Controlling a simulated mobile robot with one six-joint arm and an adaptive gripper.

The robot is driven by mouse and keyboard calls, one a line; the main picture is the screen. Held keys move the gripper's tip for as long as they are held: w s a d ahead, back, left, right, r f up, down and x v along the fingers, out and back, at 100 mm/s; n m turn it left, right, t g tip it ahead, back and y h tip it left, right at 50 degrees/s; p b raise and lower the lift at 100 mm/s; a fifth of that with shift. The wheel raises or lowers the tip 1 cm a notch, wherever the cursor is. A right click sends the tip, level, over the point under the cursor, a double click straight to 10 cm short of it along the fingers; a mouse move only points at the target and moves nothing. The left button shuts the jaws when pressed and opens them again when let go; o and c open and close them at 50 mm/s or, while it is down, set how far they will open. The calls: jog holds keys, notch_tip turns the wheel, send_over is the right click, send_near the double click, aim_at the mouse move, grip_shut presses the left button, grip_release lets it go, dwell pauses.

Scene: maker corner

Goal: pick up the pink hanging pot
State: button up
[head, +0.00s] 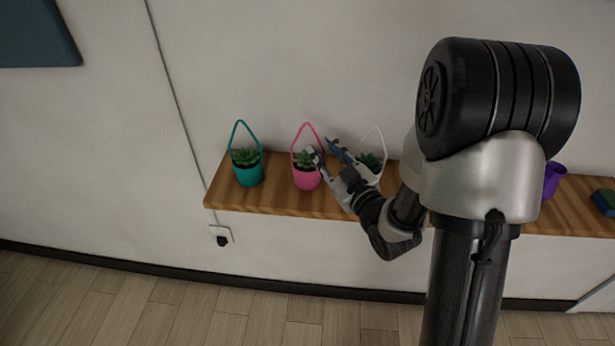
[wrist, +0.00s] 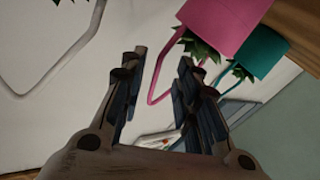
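The pink hanging pot (head: 306,179) stands upright on the wooden shelf with a green plant in it and a tall pink loop handle. My gripper (head: 322,148) is just right of the handle, above the pot's rim, its fingers apart and empty. In the wrist view the picture is upside down, and the pink pot (wrist: 222,25) is at the top right. Its handle reaches down into the gap between the fingertips of my gripper (wrist: 162,58), nearer the right finger, which hides part of it. I cannot tell the depth between finger and handle.
A teal hanging pot (head: 249,176) stands left of the pink one. A white hanging pot (head: 377,160) is close on the right, partly behind my gripper. A purple pot (head: 552,178) and a dark blue-green item (head: 604,200) are farther right on the shelf (head: 275,199). The wall is close behind.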

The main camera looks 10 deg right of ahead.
aim_at(321, 146)
jog(key=x, duration=0.3)
jog(key=shift+w, duration=0.15)
jog(key=shift+d, duration=0.1)
grip_shut()
jog(key=shift+r, duration=0.1)
dwell(0.6)
